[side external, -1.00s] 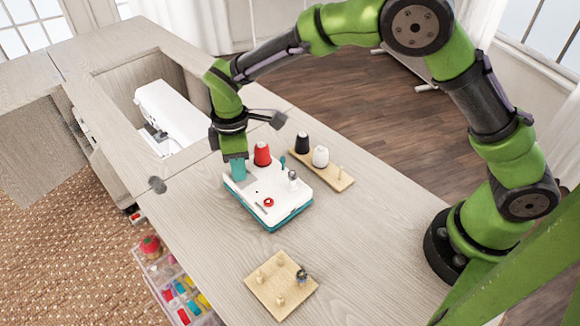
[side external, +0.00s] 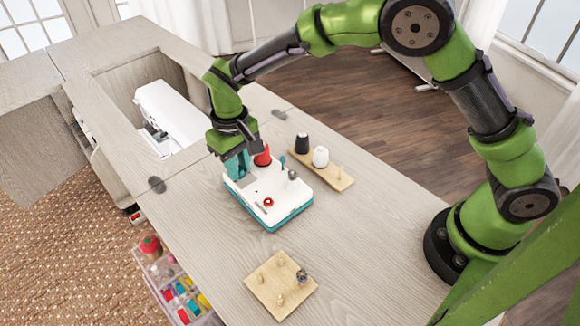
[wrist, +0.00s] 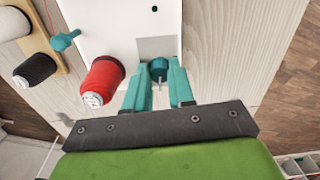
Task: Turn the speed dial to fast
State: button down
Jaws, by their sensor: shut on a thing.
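The white machine with a teal base (side external: 277,190) stands on the wooden table top. A red spool (side external: 262,158) and a red round control with a pale centre (side external: 268,202) are on its top. My gripper (side external: 238,172) is low over the machine's far-left end. In the wrist view its teal fingers (wrist: 158,75) are shut on a dark teal knob (wrist: 158,66), apparently the speed dial, beside a grey patch (wrist: 157,47). A thin pale bar shows on the knob. Its markings are not readable, and the fingers hide the knob in the side view.
The red spool (wrist: 103,80) stands close beside the fingers. A wooden rack (side external: 335,178) with a black spool (side external: 302,143) and a white spool (side external: 320,157) is behind the machine. A pegged board (side external: 262,290) lies in front. A white sewing machine (side external: 170,115) sits in the recess.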

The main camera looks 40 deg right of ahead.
jog(key=m, duration=0.3)
jog(key=shift+m, duration=0.4)
jog(key=m, duration=0.4)
jog(key=shift+m, duration=0.3)
jog(key=m, duration=0.4)
jog(key=shift+m, duration=2)
jog(key=c, duration=1)
grip_release()
jog(key=shift+o, duration=0.2)
notch_tip(320, 180, up, 17)
